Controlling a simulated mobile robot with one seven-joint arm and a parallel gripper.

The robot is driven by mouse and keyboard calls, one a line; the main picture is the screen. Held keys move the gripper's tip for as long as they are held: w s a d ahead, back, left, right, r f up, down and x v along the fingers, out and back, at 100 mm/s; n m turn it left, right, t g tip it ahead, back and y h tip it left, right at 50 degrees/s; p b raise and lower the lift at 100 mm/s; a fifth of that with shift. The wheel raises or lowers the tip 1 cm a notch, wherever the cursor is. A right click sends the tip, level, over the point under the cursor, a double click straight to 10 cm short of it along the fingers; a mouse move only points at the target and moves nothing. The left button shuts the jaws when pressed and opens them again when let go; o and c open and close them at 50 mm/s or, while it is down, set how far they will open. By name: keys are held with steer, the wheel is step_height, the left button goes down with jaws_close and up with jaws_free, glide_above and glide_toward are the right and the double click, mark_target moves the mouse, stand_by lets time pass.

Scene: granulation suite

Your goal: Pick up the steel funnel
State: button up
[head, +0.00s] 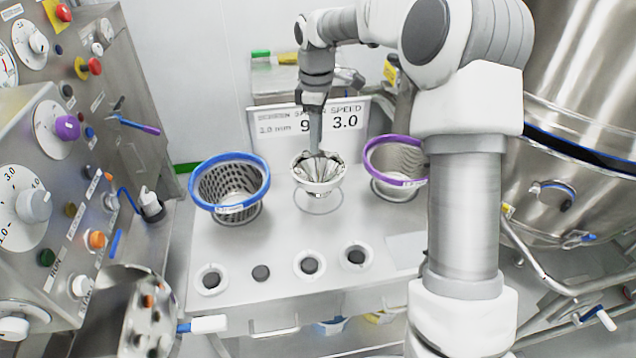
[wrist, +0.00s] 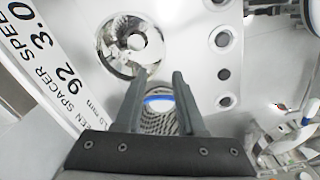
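The steel funnel (head: 318,184) is a shiny open cone on a ring stand, in the middle of the steel bench between two baskets. It also shows in the wrist view (wrist: 118,60), up and left of my fingertips. My gripper (head: 316,148) points down at the funnel's mouth in the head view, and its tips overlap the far part of the mouth there. In the wrist view my gripper (wrist: 160,76) has its two fingers apart with nothing held between them. I cannot tell whether a finger touches the funnel.
A blue-rimmed mesh basket (head: 230,190) stands left of the funnel, a purple-rimmed basket (head: 397,160) right. A sign (head: 300,122) stands behind. Several round fittings (head: 309,264) line the bench's front. A control panel (head: 60,190) is at left, a steel vessel (head: 580,120) at right.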

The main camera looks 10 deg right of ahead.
step_height(320, 180, down, 7)
steer(key=shift+f, duration=0.15)
steer(key=shift+s+a+f+b, duration=0.1)
steer(key=shift+f+b, duration=0.05)
steer(key=shift+f, duration=1.25)
steer(key=shift+s+a+f+b, duration=0.1)
steer(key=shift+f+b, duration=0.05)
steer(key=shift+f, duration=1.2)
jaws_close()
steer(key=shift+w+r, duration=0.1)
